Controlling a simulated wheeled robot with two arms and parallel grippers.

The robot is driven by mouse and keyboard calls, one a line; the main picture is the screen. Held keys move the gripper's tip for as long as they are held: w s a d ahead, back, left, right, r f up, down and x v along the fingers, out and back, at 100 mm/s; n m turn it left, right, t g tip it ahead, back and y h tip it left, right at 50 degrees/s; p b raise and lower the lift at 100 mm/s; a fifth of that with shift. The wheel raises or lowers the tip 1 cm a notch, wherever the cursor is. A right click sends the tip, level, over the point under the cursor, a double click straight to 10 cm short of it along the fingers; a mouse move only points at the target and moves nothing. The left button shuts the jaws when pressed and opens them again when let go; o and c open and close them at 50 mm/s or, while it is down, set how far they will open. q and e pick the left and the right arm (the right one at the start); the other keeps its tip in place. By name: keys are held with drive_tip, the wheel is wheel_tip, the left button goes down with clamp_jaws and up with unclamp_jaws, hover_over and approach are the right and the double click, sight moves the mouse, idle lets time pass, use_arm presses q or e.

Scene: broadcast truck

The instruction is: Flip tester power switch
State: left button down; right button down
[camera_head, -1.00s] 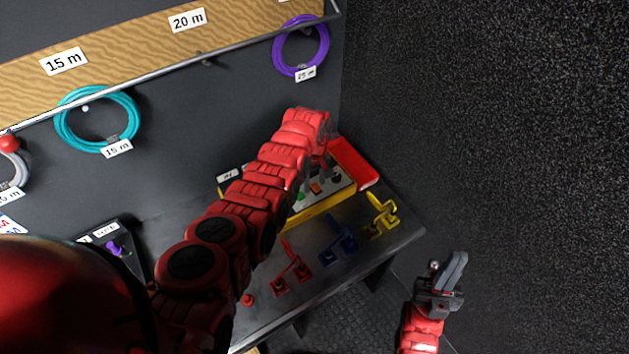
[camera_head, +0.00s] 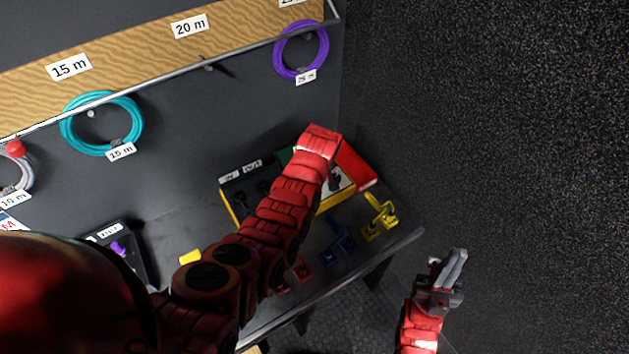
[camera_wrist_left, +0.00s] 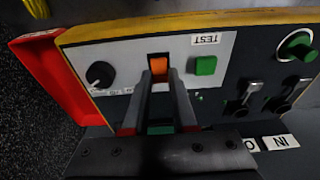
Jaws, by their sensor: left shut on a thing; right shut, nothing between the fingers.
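The tester (camera_head: 328,203) is a yellow-edged box on the bench, partly hidden by my left arm in the head view. In the left wrist view its panel (camera_wrist_left: 226,44) carries an orange rocker switch (camera_wrist_left: 158,65), a green square button (camera_wrist_left: 205,65) under a TEST label and a black knob (camera_wrist_left: 100,75). My left gripper (camera_wrist_left: 159,84) has its fingertips at the orange switch, shut on it; the exact contact is hard to see. The head view hides this gripper behind the arm. My right gripper (camera_head: 452,270) is shut and empty, off the bench's right end.
The red lid (camera_head: 354,164) stands by the tester's right side. Blue (camera_head: 338,240) and yellow (camera_head: 380,217) holders sit in front of it. Purple (camera_head: 301,50) and teal (camera_head: 102,123) cable coils hang on the wall. A dark wall closes the right side.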

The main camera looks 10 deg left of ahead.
use_arm(q)
drive_tip(key=shift+s+d+f+t+y+b, duration=0.1)
drive_tip(key=shift+d+f+t+y+b, duration=0.1)
drive_tip(key=shift+t+y+b, duration=0.5)
drive_tip(key=shift+r+b, duration=0.15)
drive_tip(key=shift+b, duration=0.25)
drive_tip(key=shift+r, duration=0.1)
drive_tip(key=c, duration=0.7)
unclamp_jaws()
